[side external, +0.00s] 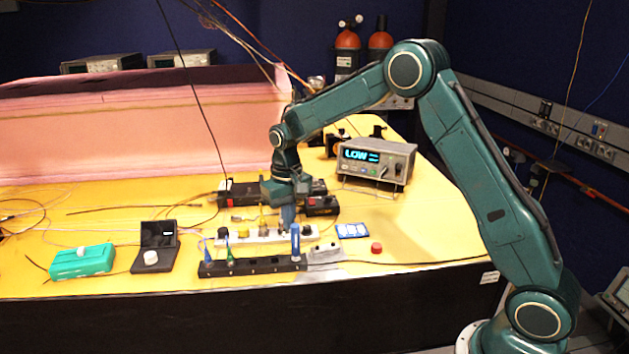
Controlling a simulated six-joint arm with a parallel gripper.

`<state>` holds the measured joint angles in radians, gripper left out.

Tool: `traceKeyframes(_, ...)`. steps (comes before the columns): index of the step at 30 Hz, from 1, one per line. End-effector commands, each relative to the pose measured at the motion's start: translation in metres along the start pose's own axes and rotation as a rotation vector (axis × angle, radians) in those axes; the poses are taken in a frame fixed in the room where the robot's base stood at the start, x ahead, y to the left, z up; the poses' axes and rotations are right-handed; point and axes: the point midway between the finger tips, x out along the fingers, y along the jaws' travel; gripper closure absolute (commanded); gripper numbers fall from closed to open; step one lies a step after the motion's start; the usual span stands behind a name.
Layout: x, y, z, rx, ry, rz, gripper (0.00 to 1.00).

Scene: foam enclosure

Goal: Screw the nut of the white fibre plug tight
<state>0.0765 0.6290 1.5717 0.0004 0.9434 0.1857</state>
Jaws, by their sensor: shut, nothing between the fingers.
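My gripper (287,222) points down over the right part of a white strip (275,238) and is shut with nothing held. The strip carries a yellow fitting (263,226) and black fittings (306,231). I cannot make out for certain which piece is the white fibre plug or its nut. A small white round piece (151,257) sits on an open black case (158,235) at the left. My fingers hide part of the strip, and whether the fingertips touch it cannot be told.
A black rack (270,265) with blue and green upright pieces stands in front of the strip. A green box (82,263) lies far left. A grey meter reading LOW (376,158) stands back right. A red cap (376,248) and blue card (352,231) lie right; the table around them is clear.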

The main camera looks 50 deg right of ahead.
Motion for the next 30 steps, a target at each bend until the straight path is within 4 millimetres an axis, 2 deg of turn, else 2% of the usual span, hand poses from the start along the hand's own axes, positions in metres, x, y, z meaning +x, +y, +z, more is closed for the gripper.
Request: traceKeyframes(30,-0.001,-0.014,-0.001,0.000,0.009,-0.002,1.00)
